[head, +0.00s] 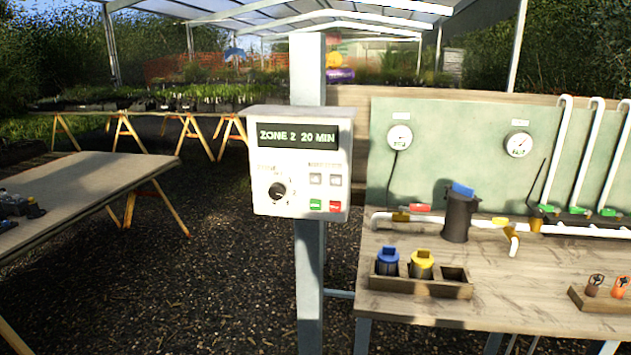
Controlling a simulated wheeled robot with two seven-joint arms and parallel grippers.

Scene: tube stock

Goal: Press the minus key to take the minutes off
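A pale control box (268,224) is fixed to an upright post in the middle of the head view. Its dark display (297,135) reads "ZONE 2 20 MIN". Below are a black round knob (277,190) at the left and two small grey keys at the right, a left one (315,179) and a right one (335,180). Their markings are too small to tell which is the minus key. Under them are a green key (316,205) and a red key (335,206). Neither of my grippers is in view.
A wooden bench (410,312) stands at the right with white pipes, a dark canister (459,214) and a wooden holder (440,288) with blue-topped and yellow-topped items. A table (95,185) stands at the left. The space before the box looks clear.

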